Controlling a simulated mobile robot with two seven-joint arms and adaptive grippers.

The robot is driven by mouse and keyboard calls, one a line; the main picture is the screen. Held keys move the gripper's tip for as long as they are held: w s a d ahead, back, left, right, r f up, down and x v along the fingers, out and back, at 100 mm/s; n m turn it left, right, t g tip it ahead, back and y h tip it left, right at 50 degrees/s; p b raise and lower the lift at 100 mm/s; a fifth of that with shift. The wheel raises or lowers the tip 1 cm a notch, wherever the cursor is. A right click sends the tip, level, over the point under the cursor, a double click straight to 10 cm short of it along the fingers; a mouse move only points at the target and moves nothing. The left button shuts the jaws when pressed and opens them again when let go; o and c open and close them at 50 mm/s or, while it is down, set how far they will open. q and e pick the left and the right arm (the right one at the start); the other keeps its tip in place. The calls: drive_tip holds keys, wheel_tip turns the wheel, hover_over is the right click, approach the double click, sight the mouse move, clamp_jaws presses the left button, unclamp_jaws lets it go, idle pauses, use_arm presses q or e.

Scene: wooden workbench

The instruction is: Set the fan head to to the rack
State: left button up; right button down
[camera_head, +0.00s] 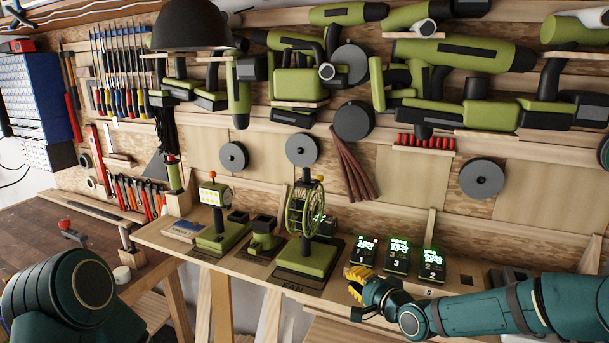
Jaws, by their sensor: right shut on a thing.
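The fan (304,212) stands upright on a green base (307,258) at the middle of the bench, over a dark plate lettered FAN. Its round caged head faces left and sits on top of a post. My right gripper (358,274), with yellow fingertips, is to the right of the fan base and apart from the fan head. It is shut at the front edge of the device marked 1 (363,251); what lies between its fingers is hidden. My left arm shows at lower left, but its gripper is out of view. I cannot tell which part is the rack.
Devices marked 3 (397,256) and 2 (432,263) stand right of device 1. A lamp-like tool on a green base (221,236) and a small green stand (263,238) are left of the fan. Power tools crowd the wall above. The brown table (45,240) has free room.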

drive_tip(key=s+a+f+n+g+b, duration=0.1)
drive_tip(key=s+f, duration=0.2)
drive_tip(key=f, duration=0.2)
drive_tip(key=s+a+f+n+g+h, duration=0.1)
drive_tip(key=s+f, duration=0.3)
drive_tip(key=f, duration=0.1)
drive_tip(key=s+a+f+g+b, duration=0.1)
drive_tip(key=s+f+g, duration=0.1)
drive_tip(key=f, duration=0.3)
drive_tip(key=shift+s+a+f+n+b, duration=0.3)
drive_tip(key=shift+s+f+n+b, duration=0.1)
drive_tip(key=shift+s, duration=0.35)
use_arm(q)
wheel_tip(320, 180, down, 8)
drive_tip(key=s+b, duration=0.1)
drive_tip(key=b, duration=0.3)
drive_tip(key=shift+s+d, duration=0.15)
drive_tip(key=shift+s, duration=0.05)
use_arm(e)
drive_tip(key=s+d+f+n+g+h, duration=0.1)
drive_tip(key=s+f+n+g+h, duration=0.2)
drive_tip(key=s+f, duration=1.4)
drive_tip(key=s+n+g, duration=0.2)
drive_tip(key=s+g, duration=0.1)
drive_tip(key=g, duration=0.1)
drive_tip(key=shift+s+d+f, duration=0.3)
drive_tip(key=shift+d+f, duration=0.05)
use_arm(q)
drive_tip(key=shift+r, duration=0.1)
